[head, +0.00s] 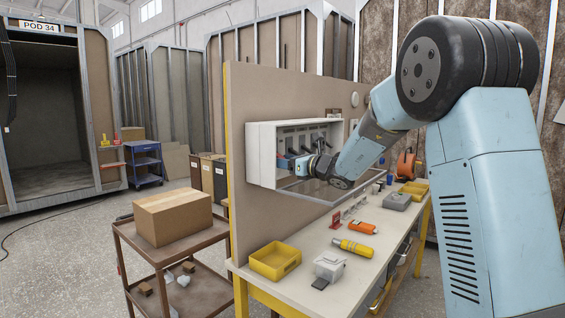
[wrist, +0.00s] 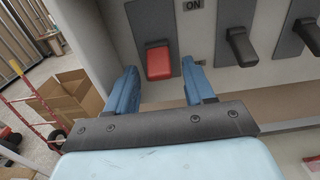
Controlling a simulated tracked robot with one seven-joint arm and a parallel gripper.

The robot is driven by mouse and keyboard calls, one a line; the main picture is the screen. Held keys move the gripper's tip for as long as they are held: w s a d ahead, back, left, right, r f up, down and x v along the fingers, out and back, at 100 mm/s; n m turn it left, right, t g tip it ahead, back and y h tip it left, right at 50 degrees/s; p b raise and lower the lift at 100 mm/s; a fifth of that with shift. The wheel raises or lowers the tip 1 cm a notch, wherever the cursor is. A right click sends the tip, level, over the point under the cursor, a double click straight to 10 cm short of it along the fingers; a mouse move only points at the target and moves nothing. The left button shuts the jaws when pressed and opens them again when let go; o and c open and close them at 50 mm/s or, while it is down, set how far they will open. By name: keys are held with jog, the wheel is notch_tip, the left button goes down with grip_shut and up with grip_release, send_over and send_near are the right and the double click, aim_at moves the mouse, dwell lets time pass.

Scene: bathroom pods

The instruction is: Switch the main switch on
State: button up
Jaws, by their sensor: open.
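The main switch, a red-capped lever (wrist: 158,62) on a dark plate, shows in the wrist view. Its cap sits toward the lower part of the plate, and an "ON" label (wrist: 194,5) is above and to its right. My gripper (wrist: 162,78) is open, with one blue finger on each side of the red lever; I cannot tell whether either finger touches it.
Black levers (wrist: 240,46) stand right of the red one, near my right finger. The box's lower edge (wrist: 285,108) runs below them. The workbench (head: 315,240) under the panel board (head: 265,95) holds a yellow bin (head: 275,261), a flashlight (head: 352,248) and other items.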

jog(key=shift+w+a, duration=0.4)
jog(key=shift+a, duration=0.1)
jog(key=shift+c, duration=0.3)
jog(key=c, duration=0.9)
